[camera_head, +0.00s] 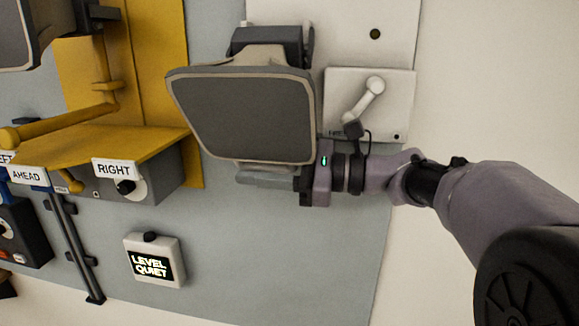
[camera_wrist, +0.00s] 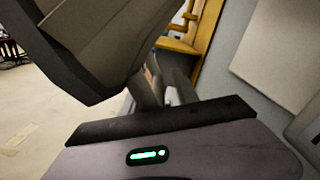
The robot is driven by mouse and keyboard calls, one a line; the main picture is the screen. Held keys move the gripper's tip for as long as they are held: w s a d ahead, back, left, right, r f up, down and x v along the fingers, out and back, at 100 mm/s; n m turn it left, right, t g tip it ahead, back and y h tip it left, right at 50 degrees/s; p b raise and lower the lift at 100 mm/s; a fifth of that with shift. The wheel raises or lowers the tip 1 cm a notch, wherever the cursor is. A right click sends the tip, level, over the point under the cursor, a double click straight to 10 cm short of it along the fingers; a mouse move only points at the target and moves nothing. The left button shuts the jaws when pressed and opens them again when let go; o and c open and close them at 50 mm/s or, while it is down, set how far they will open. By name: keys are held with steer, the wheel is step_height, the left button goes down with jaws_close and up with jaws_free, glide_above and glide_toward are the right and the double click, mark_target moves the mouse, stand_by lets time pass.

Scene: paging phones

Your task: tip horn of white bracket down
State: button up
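The horn (camera_head: 245,115) of the white bracket is a dark grey, wide-mouthed box with a beige rim. It hangs in front of a white back plate (camera_head: 345,35), its mouth facing out and slightly down. My gripper (camera_head: 250,178) is just under the horn's lower edge, coming in from the right with its fingers pointing left. In the wrist view the horn (camera_wrist: 105,45) looms close at upper left and covers part of the fingers. The two fingers (camera_wrist: 165,88) show a narrow gap with nothing seen between them. Whether they touch the horn cannot be told.
A white box with a lever (camera_head: 370,100) is right of the horn, close above my wrist. A LEVEL QUIET display (camera_head: 154,262) is lower down. The grey board below my gripper is clear.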

steer(key=s+d+b, duration=0.1)
steer(key=d, duration=1.6)
steer(key=shift+s+d, duration=0.15)
steer(key=shift+d, duration=0.05)
steer(key=s+a+f+n+h+b, duration=0.25)
steer(key=s+f+h+b, duration=0.35)
steer(key=f, duration=0.7)
steer(key=s+a+f+n+h+b, duration=0.25)
steer(key=s+f+b, duration=0.55)
steer(key=f, duration=0.5)
steer(key=s+d+f+n+t+h+b, duration=0.2)
steer(key=s+d+f+h+b, duration=0.1)
steer(key=f, duration=0.6)
steer(key=s+d+f+n+t+h+b, duration=0.2)
steer(key=s+d+f+h+b, duration=0.1)
steer(key=f, duration=0.5)
steer(key=shift+s+d+f+n+t+h, duration=0.35)
steer(key=shift+s+d+h, duration=0.4)
steer(key=shift+s+d, duration=0.25)
steer(key=shift+w, duration=0.1)
